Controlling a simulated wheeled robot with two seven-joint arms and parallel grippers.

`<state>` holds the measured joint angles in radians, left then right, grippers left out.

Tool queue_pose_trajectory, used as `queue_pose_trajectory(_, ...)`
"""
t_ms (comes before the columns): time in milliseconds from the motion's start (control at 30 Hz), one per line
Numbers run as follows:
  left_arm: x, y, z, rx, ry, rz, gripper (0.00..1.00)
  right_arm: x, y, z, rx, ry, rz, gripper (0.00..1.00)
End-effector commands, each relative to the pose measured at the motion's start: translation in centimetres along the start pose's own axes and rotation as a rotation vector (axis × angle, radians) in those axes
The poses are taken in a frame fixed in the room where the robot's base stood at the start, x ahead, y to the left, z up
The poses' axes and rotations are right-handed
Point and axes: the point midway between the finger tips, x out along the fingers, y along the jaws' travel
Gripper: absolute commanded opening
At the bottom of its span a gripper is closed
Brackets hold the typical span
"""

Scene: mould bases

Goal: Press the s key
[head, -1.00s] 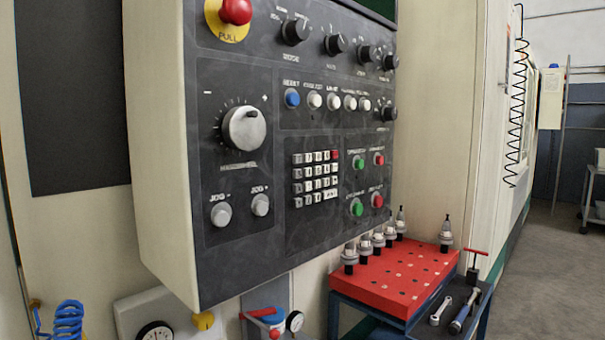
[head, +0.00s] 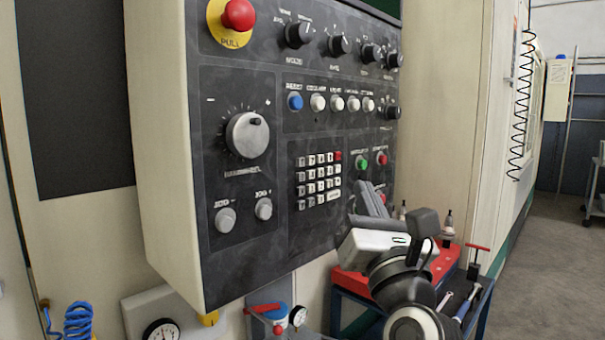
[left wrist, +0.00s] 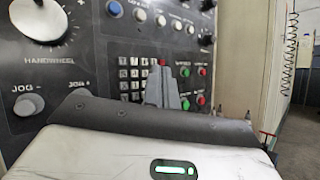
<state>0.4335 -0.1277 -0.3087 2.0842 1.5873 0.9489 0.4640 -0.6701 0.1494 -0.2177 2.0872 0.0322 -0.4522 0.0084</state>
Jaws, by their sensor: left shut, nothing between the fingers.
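The keypad (head: 318,181) sits low in the middle of the dark control panel. It has rows of small pale keys, one red key at its top right and a wider white key at its bottom right. The key letters are too small to read, so I cannot tell which is s. My left gripper (head: 370,196) is shut and empty, its fingers pointing up just right of the keypad. In the left wrist view the fingers (left wrist: 163,80) stand in front of the right part of the keypad (left wrist: 131,76) and hide some keys. I cannot tell whether they touch the panel.
Green and red buttons (head: 361,163) are right of the keypad, partly behind my gripper. A handwheel dial (head: 248,135) and jog buttons (head: 226,220) are to the left. A red emergency stop (head: 238,15) is at the top. A red tool rack (head: 345,284) stands below right.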

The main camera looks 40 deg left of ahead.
Motion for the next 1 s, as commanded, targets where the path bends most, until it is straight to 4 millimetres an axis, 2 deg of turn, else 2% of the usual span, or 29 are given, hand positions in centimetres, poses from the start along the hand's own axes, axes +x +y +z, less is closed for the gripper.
queue_pose_trajectory(467, 0.5, 0.3, -0.3, -0.014, 0.011, 0.0, 0.0, 0.0, 0.0, 0.1, -0.003, -0.005, -0.001, 0.53)
queue_pose_trajectory(1000, 5.3, 3.7, -3.8, -0.011, 0.011, 0.0, 0.0, -0.5, 0.1, -0.7, -0.014, -0.008, 0.006, 0.53)
